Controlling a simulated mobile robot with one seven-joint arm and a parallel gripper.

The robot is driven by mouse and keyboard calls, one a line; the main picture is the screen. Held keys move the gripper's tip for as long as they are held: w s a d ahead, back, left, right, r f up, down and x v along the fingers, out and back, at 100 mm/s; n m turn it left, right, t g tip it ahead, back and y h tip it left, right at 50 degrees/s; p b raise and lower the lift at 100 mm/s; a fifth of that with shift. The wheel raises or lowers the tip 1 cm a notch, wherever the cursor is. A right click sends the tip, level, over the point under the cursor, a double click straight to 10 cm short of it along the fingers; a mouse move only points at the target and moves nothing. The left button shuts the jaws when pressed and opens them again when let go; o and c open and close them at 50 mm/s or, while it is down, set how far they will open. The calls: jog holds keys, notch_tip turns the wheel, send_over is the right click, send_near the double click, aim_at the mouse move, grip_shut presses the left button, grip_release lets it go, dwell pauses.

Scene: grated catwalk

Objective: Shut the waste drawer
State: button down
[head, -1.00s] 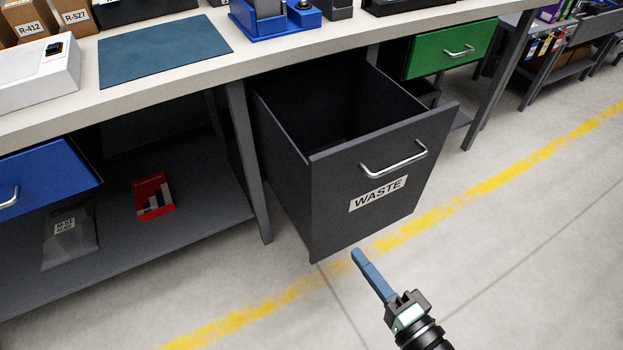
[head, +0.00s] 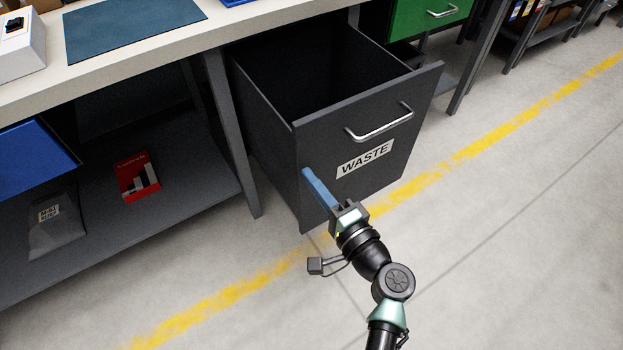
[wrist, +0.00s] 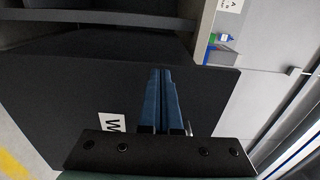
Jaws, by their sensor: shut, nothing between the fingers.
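The dark grey waste drawer (head: 410,120) is pulled well out from under the bench, and its inside looks dark. Its front carries a white WASTE label (head: 365,158) and a silver bar handle (head: 380,125). In the wrist view the drawer front (wrist: 70,95) fills much of the picture, with part of the label (wrist: 112,122) showing. My gripper (head: 307,172) is shut and empty, its blue fingers together. They overlap the left part of the drawer front, below and left of the handle; I cannot tell whether they touch it. The fingers also show in the wrist view (wrist: 160,75).
The pale bench top (head: 120,60) runs above, with a grey leg (head: 232,135) left of the drawer. A blue drawer (head: 35,165) is at the left and a green drawer (head: 415,18) at the right. A red box (head: 137,176) lies on the lower shelf. The floor in front is clear.

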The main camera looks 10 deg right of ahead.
jog(key=shift+w+a, duration=0.1)
jog(key=shift+w, duration=0.15)
